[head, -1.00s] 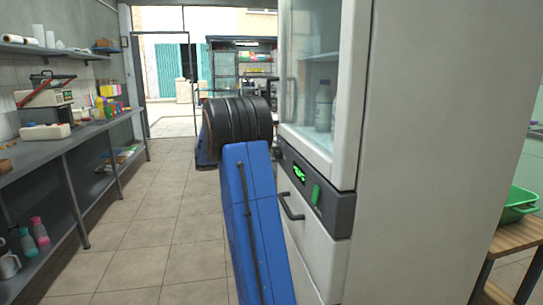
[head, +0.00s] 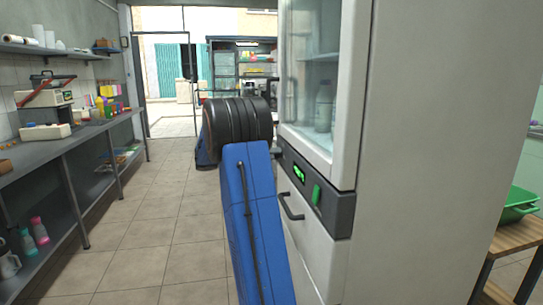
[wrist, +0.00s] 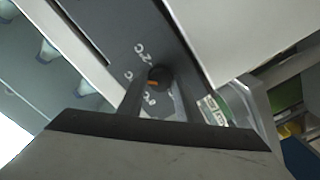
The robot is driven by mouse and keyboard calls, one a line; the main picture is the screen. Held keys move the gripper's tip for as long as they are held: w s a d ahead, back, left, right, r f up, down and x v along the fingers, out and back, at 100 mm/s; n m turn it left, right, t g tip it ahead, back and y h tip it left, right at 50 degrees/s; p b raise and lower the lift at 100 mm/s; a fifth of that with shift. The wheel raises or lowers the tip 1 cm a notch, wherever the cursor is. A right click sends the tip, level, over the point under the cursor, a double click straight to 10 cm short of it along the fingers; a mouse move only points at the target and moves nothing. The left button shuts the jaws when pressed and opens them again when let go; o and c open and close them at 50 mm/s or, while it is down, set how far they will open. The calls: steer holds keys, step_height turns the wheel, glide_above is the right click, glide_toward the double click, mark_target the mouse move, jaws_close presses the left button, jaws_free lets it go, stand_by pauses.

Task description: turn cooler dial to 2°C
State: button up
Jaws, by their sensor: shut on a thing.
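The cooler dial (wrist: 158,74) is a small dark round knob with an orange mark, on a dark panel (wrist: 112,28) in the wrist view. White temperature labels surround it. One ending in "2°C" is above it, one like "8°C" is below, and a partly hidden one is at left. The orange mark points roughly left in the picture. My gripper (wrist: 157,88) has its two fingers on either side of the dial, shut on it. In the head view the white cooler (head: 335,90) stands at right; the dial and gripper are hidden there.
The cooler front has a green display (head: 299,173), too small to read, a green switch (head: 316,194) and a drawer handle (head: 290,207). Shelving (head: 70,155) lines the left wall.

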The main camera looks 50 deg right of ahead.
steer(key=shift+f+m, duration=0.1)
steer(key=shift+m, duration=4.5)
steer(key=o, duration=1)
steer(key=shift+o, duration=0.2)
steer(key=shift+w+a, duration=0.1)
steer(key=v, duration=1.7)
steer(key=shift+a, duration=0.1)
